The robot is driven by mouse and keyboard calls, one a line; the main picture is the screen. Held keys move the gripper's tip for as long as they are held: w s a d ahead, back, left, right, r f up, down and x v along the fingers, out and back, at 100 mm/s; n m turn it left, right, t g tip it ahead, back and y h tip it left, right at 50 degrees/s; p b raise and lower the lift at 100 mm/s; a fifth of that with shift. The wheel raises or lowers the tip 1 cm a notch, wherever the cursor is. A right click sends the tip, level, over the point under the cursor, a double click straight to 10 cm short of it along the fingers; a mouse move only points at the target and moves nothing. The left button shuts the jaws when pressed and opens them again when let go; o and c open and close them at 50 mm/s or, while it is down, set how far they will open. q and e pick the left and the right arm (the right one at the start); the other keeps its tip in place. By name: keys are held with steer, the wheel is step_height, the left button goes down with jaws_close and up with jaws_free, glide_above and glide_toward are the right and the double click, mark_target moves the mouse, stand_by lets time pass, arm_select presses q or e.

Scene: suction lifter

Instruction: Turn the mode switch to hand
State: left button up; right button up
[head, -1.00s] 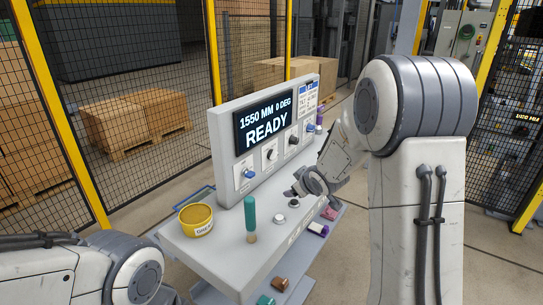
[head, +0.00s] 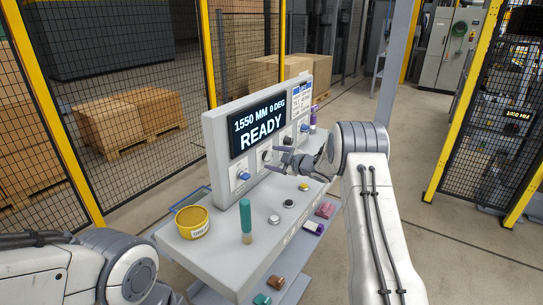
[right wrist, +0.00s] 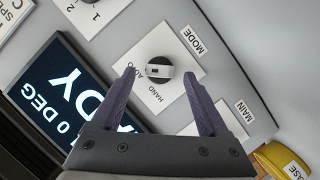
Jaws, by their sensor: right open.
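The mode switch (right wrist: 160,68) is a dark round knob with a pale bar across it, on a white plate marked HAND and AUTO, under the MODE label (right wrist: 194,40). In the right wrist view the bar lies roughly level; I cannot tell for sure which mark it points at. In the head view the switch (head: 267,156) is on the panel face below the READY display (head: 260,133). My right gripper (head: 277,158) is open in front of it, its fingers (right wrist: 160,77) on either side of the knob in the picture, no grip visible.
The blue main knob (head: 244,176) and another blue knob (head: 304,128) are to either side. The desk holds a yellow tub (head: 192,222), a green-handled tool (head: 246,220) and several buttons. Fence panels stand behind.

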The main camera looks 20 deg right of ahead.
steer(key=shift+x, duration=0.85)
jaws_close()
steer(key=shift+f, duration=0.1)
steer(key=n+t+b, duration=0.1)
steer(key=n+b, duration=0.1)
steer(key=b, duration=0.5)
steer(key=f+n+t+b, duration=0.1)
steer(key=n+b, duration=0.1)
steer(key=b, duration=0.6)
steer(key=n+t+b, duration=0.1)
steer(key=n+b, duration=0.1)
steer(key=b, duration=0.6)
steer(key=shift+s+f+n+h, duration=0.1)
steer(key=shift+f+n+h, duration=0.2)
steer(key=shift+h, duration=0.1)
steer(key=n+t+b, duration=0.1)
steer(key=n+b, duration=0.1)
steer(key=b, duration=0.3)
steer(key=n+y+b, duration=0.1)
steer(key=n+b, duration=0.2)
steer(key=b, duration=0.2)
steer(key=n+t+y+b, duration=0.1)
steer(key=n+b, duration=0.2)
steer(key=b, duration=0.2)
steer(key=shift+t+b, duration=0.3)
steer(key=shift+b, duration=0.05)
steer(key=shift+r+n+y+b, duration=0.15)
steer(key=shift+n+y+b, duration=0.45)
steer(key=shift+n+b, duration=0.55)
steer(key=shift+n, duration=0.25)
